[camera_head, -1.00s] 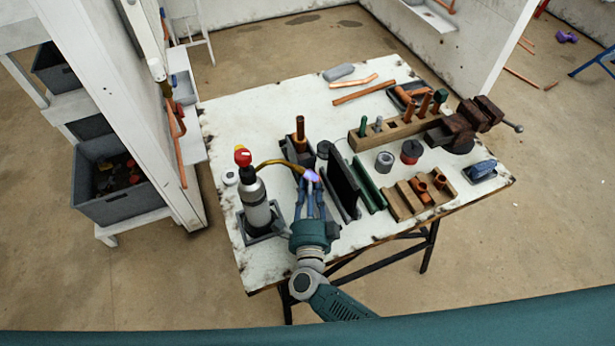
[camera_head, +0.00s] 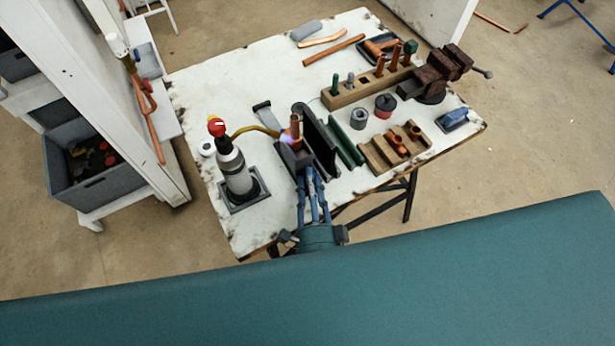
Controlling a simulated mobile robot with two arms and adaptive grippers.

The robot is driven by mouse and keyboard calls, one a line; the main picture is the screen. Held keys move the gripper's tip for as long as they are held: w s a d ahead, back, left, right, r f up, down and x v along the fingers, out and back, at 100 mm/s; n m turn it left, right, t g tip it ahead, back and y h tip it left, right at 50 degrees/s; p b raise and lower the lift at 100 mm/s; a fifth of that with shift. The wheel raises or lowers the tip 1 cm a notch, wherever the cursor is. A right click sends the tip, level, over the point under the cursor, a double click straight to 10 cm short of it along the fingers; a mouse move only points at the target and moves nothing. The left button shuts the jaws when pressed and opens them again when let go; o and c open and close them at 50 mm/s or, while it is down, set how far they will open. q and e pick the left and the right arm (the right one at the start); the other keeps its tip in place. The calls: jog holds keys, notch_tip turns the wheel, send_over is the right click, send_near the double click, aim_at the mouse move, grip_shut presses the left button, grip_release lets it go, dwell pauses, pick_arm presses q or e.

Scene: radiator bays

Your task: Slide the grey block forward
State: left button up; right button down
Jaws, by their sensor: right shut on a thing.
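The grey block (camera_head: 288,157) is on the white workbench, with an upright copper pipe (camera_head: 295,128) standing in it. The torch (camera_head: 234,168), a grey bottle with a red knob, stands left of it. Its brass tube reaches to the pipe, and a violet flame (camera_head: 287,140) shows at the pipe. My right gripper (camera_head: 306,174) is at the near side of the block with its blue fingers shut on it. The fingertips are partly hidden against the block. My left gripper is out of view.
A dark upright panel (camera_head: 318,145) stands close right of the block, with green bars (camera_head: 345,142) beyond. A small grey piece (camera_head: 263,115) lies behind the block. A wooden rack (camera_head: 368,88), a vise (camera_head: 440,72) and wooden blocks (camera_head: 396,148) fill the right side. The bench's back left is clear.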

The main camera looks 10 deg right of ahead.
jog(key=shift+r, duration=0.25)
jog(key=c, duration=1.7)
grip_release()
jog(key=shift+o, duration=0.9)
jog(key=shift+s+d, duration=0.1)
jog(key=shift+s, duration=0.2)
jog(key=shift+s+f, duration=0.15)
jog(key=shift+s, duration=0.05)
jog(key=s, duration=1.1)
jog(key=shift+s+a, duration=0.35)
jog(key=shift+a, duration=0.1)
